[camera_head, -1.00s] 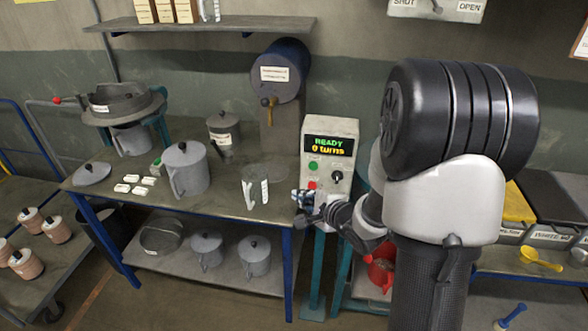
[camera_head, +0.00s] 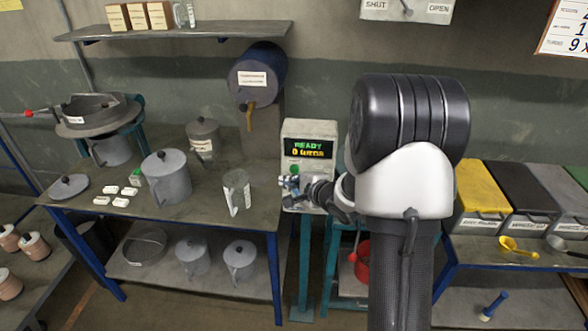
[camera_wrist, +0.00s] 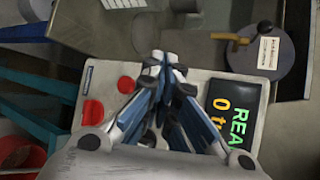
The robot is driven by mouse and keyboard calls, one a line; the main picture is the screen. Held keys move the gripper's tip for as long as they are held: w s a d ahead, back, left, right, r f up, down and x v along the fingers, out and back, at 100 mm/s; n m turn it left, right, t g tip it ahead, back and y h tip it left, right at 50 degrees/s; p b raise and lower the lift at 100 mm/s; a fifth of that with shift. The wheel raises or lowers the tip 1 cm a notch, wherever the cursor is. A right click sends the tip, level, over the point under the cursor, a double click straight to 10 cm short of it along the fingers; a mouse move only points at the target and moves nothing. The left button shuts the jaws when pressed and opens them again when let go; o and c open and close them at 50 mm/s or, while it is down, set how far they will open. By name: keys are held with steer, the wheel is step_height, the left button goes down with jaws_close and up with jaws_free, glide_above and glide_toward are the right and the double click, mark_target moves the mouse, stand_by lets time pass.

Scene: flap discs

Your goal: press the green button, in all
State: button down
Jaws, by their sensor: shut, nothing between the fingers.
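The control box (camera_head: 324,178) stands on a teal post and its display (camera_head: 310,149) reads READY, 0 turns. The green button (camera_head: 295,169) shows just below the display, right above my gripper. My gripper (camera_head: 288,183) is shut and empty, in front of the box's left part. In the wrist view my gripper (camera_wrist: 166,66) has its fingertips together over the box face, between the display (camera_wrist: 235,108) and a red button (camera_wrist: 126,84). The green button is hidden there behind the fingers. I cannot tell whether the fingertips touch the box.
A bench (camera_head: 95,222) on the left holds a grey lidded jug (camera_head: 167,178), a clear jug (camera_head: 237,190) and white pieces. A drum with a brass tap (camera_head: 249,108) stands behind. Lidded bins (camera_head: 480,198) and a yellow scoop (camera_head: 518,246) are on the right.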

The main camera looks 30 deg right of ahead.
mark_target(294, 169)
steer(key=shift+w+d, duration=0.4)
steer(key=shift+w, duration=0.15)
steer(key=shift+w+d+r+p, duration=0.1)
steer(key=shift+p, duration=0.35)
stand_by(0.8)
steer(key=shift+w+d+p, duration=0.15)
steer(key=shift+w+p, duration=0.15)
steer(key=shift+p, duration=0.1)
